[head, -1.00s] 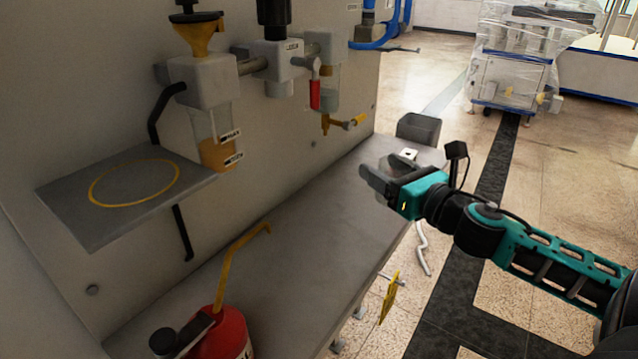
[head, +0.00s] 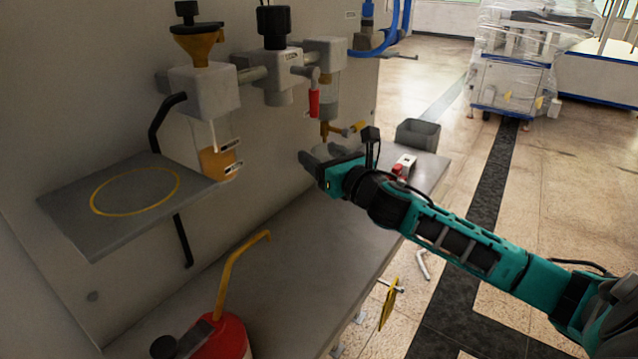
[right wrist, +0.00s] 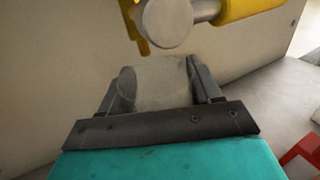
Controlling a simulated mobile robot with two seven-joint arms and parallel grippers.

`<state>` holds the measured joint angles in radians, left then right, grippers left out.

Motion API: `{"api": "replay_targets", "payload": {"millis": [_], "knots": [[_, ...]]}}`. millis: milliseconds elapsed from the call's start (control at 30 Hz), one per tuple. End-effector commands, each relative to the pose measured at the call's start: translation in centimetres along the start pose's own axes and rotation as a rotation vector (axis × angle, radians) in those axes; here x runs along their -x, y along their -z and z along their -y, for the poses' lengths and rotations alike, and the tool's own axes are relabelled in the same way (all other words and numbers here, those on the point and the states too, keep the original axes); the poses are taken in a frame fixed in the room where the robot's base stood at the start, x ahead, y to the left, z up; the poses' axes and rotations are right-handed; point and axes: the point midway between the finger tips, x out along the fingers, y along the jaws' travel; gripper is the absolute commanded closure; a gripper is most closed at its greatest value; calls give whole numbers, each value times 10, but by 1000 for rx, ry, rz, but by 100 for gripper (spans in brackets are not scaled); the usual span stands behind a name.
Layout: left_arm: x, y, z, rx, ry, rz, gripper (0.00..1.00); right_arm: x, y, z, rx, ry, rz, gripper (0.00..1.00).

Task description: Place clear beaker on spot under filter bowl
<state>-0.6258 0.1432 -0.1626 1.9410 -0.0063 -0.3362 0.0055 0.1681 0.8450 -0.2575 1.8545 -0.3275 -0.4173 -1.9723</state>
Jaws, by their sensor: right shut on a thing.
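My right gripper (head: 318,158) is shut on the clear beaker (right wrist: 155,85), which shows between its fingers in the right wrist view. In the head view the beaker is faint and mostly hidden by the fingers. It is held above the bench, just below the brass drain tap (head: 327,130) of the right-hand filter bowl (head: 330,98). In the right wrist view the tap's yellow lever (right wrist: 250,7) is above the beaker. A yellow ring (head: 178,185) marks a spot on a grey shelf (head: 75,215) at the left. My left gripper is not in view.
A second bowl (head: 215,150) with amber liquid hangs near the shelf. A red oil can (head: 228,338) with a yellow spout stands at the front. A grey bin (head: 418,133) and a small red-and-white object (head: 404,167) are at the bench's far end. The middle bench (head: 290,255) is clear.

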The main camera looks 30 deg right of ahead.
Motion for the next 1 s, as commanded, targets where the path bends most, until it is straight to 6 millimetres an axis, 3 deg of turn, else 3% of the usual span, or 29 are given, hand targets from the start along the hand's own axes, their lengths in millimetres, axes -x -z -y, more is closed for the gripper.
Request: {"api": "replay_targets", "payload": {"millis": [33, 100, 333, 567, 1000], "knots": [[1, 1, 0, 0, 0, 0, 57, -7, -2, -3, -2, -1, 4, 71], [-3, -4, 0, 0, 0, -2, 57, -6, 16, -3, -4, -1, -3, 71], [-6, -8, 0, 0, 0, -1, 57, -5, 34, -2, -1, 0, 0, 71], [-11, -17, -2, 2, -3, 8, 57, -5, 68, -3, -3, 0, -1, 71], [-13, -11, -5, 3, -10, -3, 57, -8, 73, -4, 1, -1, 1, 71]]}}
